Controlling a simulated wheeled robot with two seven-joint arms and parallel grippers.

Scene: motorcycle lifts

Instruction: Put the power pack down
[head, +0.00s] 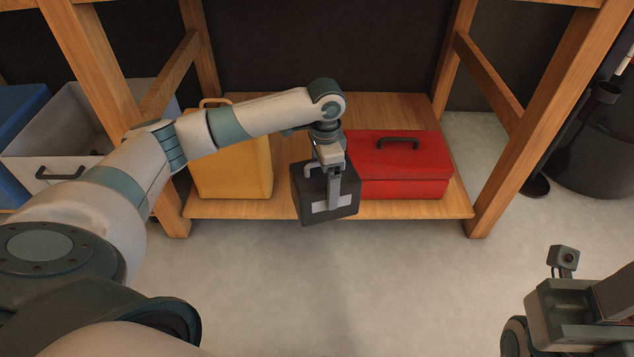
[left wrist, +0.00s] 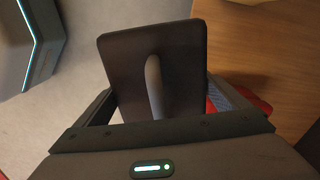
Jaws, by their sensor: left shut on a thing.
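The power pack (head: 312,193) is a dark box with a pale label and a grey top handle. My left gripper (head: 334,182) is shut on it, with a finger down its near side. In the head view the pack overlaps the front edge of the low wooden shelf (head: 240,208), slightly tilted, its bottom corner below that edge. I cannot tell whether it touches the shelf. In the left wrist view the pack's top and handle (left wrist: 155,88) show between the fingers, with floor to the left and wood to the right. My right gripper (head: 585,318) is partly in view at lower right; its fingers are unclear.
A red toolbox (head: 405,180) stands on the shelf just right of the pack. A yellow container (head: 232,165) stands to its left. Wooden posts (head: 480,180) frame the shelf. A grey bin (head: 50,145) is at far left. The floor in front is clear.

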